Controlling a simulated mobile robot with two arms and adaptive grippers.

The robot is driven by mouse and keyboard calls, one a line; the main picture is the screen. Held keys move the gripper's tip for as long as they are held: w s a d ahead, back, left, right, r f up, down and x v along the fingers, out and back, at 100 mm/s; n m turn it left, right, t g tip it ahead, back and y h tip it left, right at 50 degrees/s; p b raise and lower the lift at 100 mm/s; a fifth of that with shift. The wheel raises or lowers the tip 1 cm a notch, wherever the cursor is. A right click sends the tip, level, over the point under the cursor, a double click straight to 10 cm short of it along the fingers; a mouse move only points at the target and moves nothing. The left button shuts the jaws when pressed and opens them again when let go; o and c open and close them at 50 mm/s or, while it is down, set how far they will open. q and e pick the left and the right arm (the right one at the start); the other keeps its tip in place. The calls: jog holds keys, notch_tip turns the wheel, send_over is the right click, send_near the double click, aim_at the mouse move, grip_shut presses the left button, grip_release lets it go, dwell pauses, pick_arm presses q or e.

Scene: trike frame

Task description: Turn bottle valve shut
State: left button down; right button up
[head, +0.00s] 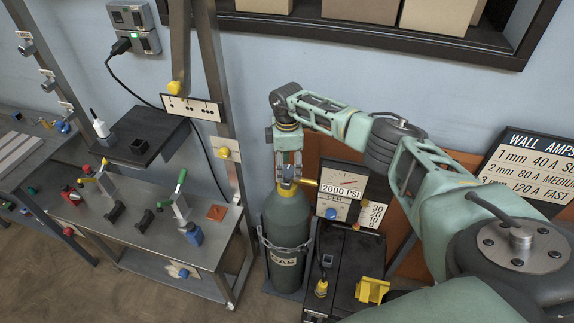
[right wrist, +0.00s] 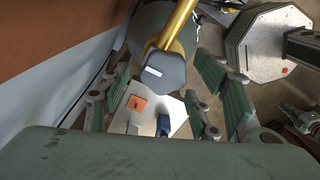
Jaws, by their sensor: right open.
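The green gas bottle (head: 286,218) stands upright in a chained holder. Its valve, a dark knob (right wrist: 163,70) with a white mark, shows in the right wrist view beside a yellow pipe (right wrist: 180,20). My right gripper (head: 288,172) points down over the bottle's top and hides most of the valve in the head view. In the right wrist view my right gripper (right wrist: 162,84) is open, its fingers on either side of the knob with visible gaps. Contact with the knob cannot be seen. My left gripper is not in view.
A gauge panel reading 2000 PSI (head: 342,191) and a black welder unit (head: 345,260) stand just right of the bottle. A metal workbench (head: 150,240) with clamps is at left. A shelf with boxes (head: 360,10) hangs above.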

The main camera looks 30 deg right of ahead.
aim_at(287, 169)
notch_tip(287, 169, up, 12)
jog(key=shift+f, duration=0.25)
dwell(0.5)
